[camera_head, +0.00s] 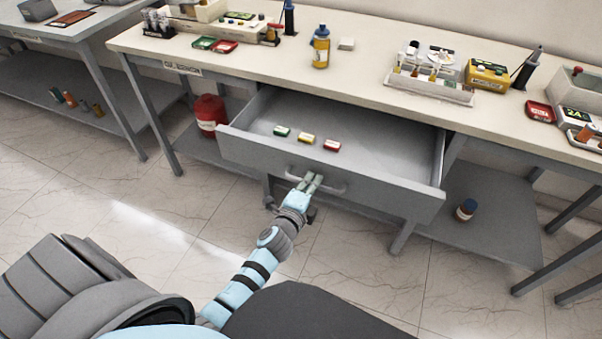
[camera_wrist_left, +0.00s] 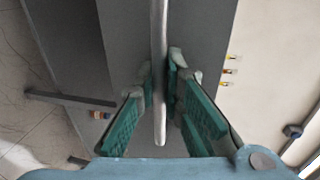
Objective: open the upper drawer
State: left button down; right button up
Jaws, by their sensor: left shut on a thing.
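The upper drawer (camera_head: 400,194) is a wide grey drawer under the beige worktop. It is pulled well out, and its inside shows. Its bar handle (camera_head: 330,188) is on the front panel; it also shows in the left wrist view (camera_wrist_left: 160,60) as a long bar between the fingers. My left gripper (camera_head: 312,180) is shut on the handle, with its green-padded fingers (camera_wrist_left: 160,90) on either side of the bar. Inside the drawer lie a green box (camera_head: 282,131), a yellow box (camera_head: 306,138) and a red box (camera_head: 332,146). My right gripper is not in view.
The worktop (camera_head: 370,70) carries a yellow and blue bottle (camera_head: 321,47), a white rack (camera_head: 430,86) and a yellow box (camera_head: 488,73). A red container (camera_head: 209,114) and a dark bottle (camera_head: 466,209) stand on the lower shelf. The tiled floor before the drawer is clear.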

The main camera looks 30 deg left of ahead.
pick_arm(q)
jog(key=shift+v, duration=0.9)
jog(key=shift+f, duration=0.2)
jog(key=c, duration=2)
grip_release()
jog(key=shift+o, duration=0.2)
jog(key=v, duration=1.2)
